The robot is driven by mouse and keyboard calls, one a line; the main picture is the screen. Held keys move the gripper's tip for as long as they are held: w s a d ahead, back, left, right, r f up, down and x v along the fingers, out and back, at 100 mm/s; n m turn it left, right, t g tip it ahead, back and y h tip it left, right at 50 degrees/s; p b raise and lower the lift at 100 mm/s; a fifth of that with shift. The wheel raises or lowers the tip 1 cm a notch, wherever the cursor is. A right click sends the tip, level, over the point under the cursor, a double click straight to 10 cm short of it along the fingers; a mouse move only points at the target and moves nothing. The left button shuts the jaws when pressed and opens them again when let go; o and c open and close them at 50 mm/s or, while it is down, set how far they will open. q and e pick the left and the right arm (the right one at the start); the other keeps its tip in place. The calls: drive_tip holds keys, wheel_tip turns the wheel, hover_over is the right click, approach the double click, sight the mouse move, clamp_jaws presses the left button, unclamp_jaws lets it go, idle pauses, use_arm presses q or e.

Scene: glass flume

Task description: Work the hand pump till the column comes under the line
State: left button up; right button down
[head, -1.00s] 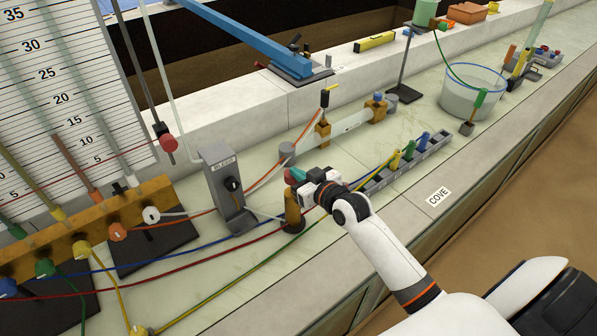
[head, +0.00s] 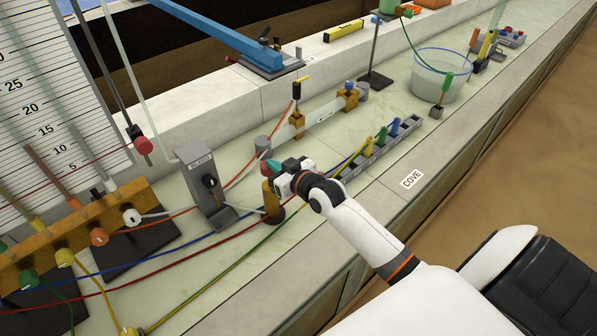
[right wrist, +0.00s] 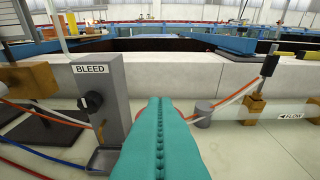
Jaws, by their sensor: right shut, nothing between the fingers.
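The hand pump (head: 273,203) appears to be the short brass cylinder on the bench, its top largely hidden by my right gripper. My right gripper (head: 268,167), with teal fingers, is over the pump; its fingers are shut and empty. They also fill the middle of the right wrist view (right wrist: 161,140), with a red knob (right wrist: 204,112) just beyond them. The scale board (head: 55,120) at the left carries slanted tubes. A thin red line (head: 75,172) crosses it, running to a red knob (head: 143,146). The column's level is too small to tell. My left gripper is out of view.
A grey BLEED box (head: 201,185) with a black knob stands left of the pump. A brass manifold (head: 75,235) with coloured knobs and hoses lies further left. A rack of coloured plugs (head: 385,148) and a clear bucket (head: 441,75) stand to the right.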

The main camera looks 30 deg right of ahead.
drive_tip(key=b+v, duration=0.2)
drive_tip(key=v, duration=0.7)
drive_tip(key=shift+s, duration=0.45)
idle(0.9)
drive_tip(key=shift+f, duration=0.1)
idle(2.2)
